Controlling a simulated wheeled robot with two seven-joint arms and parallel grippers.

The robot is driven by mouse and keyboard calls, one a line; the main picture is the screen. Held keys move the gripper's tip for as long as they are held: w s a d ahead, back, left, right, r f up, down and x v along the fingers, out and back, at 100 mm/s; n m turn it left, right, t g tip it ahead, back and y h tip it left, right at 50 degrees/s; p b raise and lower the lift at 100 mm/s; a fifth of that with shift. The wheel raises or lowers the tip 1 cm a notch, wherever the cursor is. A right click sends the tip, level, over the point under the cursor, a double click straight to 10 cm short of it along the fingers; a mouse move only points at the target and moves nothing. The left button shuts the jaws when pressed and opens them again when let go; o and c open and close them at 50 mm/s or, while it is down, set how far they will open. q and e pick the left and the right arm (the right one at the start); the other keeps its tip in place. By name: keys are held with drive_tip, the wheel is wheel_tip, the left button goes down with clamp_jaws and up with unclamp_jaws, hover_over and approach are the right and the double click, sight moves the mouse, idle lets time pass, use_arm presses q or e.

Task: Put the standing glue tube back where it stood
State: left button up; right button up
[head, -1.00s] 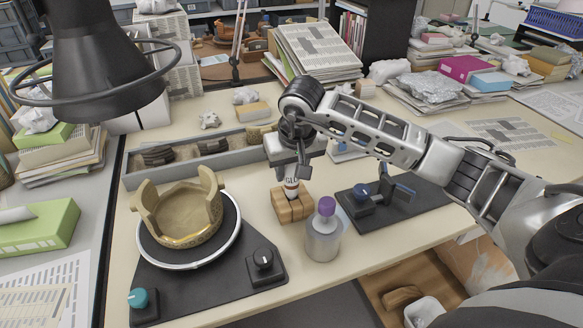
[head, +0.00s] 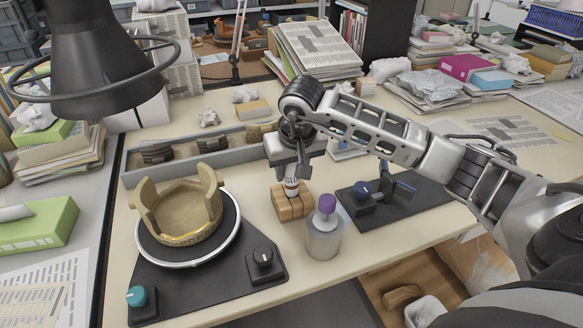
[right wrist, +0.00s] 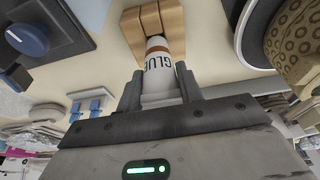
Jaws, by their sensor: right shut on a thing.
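The glue tube (head: 291,187) is white with dark lettering and a brown band. It stands upright over a small wooden block (head: 293,207), and its lower end meets the block. My right gripper (head: 290,178) points down from above and is shut on the tube. The right wrist view shows the tube (right wrist: 163,68) between the two fingers (right wrist: 160,88), with its far end at the wooden block (right wrist: 150,22). Whether that end is fully seated in the block I cannot tell. My left gripper is out of view.
A jar with a purple cap (head: 324,238) stands just in front of the block. A partly rebuilt bowl (head: 183,212) sits on a turntable at left. A black stand with a blue knob (head: 362,188) is at right. A grey sherd tray (head: 190,171) lies behind.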

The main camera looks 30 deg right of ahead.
drive_tip(key=o, duration=0.8)
drive_tip(key=shift+o, duration=0.2)
drive_tip(key=shift+r, duration=0.25)
drive_tip(key=v, duration=1.5)
drive_tip(key=shift+s+r, duration=0.15)
drive_tip(key=shift+r, duration=0.05)
drive_tip(key=shift+a, duration=0.1)
